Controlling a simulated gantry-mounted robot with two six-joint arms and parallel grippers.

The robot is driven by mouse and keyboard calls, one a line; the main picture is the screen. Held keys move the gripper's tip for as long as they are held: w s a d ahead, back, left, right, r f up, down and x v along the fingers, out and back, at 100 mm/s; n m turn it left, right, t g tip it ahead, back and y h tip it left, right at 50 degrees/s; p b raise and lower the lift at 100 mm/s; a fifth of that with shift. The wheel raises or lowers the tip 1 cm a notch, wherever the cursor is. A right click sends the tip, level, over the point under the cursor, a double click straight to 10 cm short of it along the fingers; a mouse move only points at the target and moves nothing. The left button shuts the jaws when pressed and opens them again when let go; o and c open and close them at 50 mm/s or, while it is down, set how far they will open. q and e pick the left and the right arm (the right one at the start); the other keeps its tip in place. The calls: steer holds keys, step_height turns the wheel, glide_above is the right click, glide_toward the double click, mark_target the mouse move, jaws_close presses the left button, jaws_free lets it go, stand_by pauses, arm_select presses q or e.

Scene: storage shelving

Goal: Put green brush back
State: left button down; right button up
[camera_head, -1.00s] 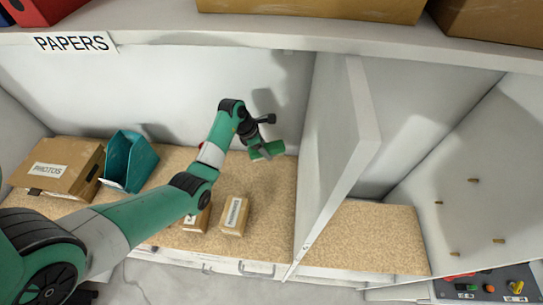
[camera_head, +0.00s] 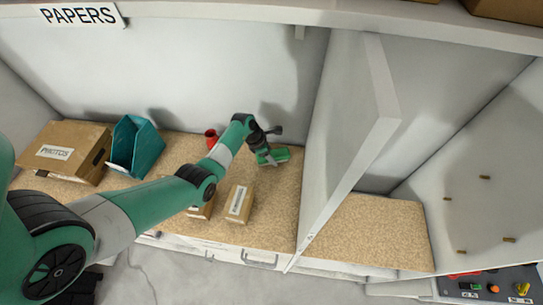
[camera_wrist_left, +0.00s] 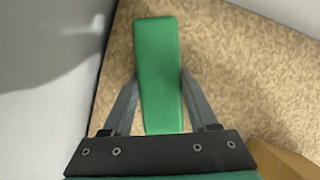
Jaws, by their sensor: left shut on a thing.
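My left gripper (camera_head: 264,148) is shut on the green brush (camera_head: 275,157) above the cork-covered surface, to the left of the white divider. In the left wrist view the brush shows as a long green block (camera_wrist_left: 160,60) between the two grey fingers of the left gripper (camera_wrist_left: 158,82). The fingers press on its sides, and its far end reaches past the fingertips. I cannot tell whether the brush touches the surface. My right gripper is not in view.
The cork surface (camera_head: 275,215) is clear in front of the brush. Small cardboard boxes (camera_head: 238,203), a red cup (camera_head: 211,139), a teal holder (camera_head: 136,147) and a PHOTOS box (camera_head: 72,152) stand to the left. The white divider (camera_head: 345,140) stands right; pegs (camera_head: 484,177) stick out of the right panel.

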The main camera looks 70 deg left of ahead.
arm_select(q)
steer(key=shift+f, duration=0.1)
steer(key=shift+c, duration=0.9)
jaws_free()
steer(key=shift+r, duration=0.35)
steer(key=p+v, duration=0.2)
steer(key=v, duration=0.9)
steer(key=shift+r+p, duration=0.3)
steer(key=shift+p, duration=0.05)
steer(key=shift+s, duration=0.1)
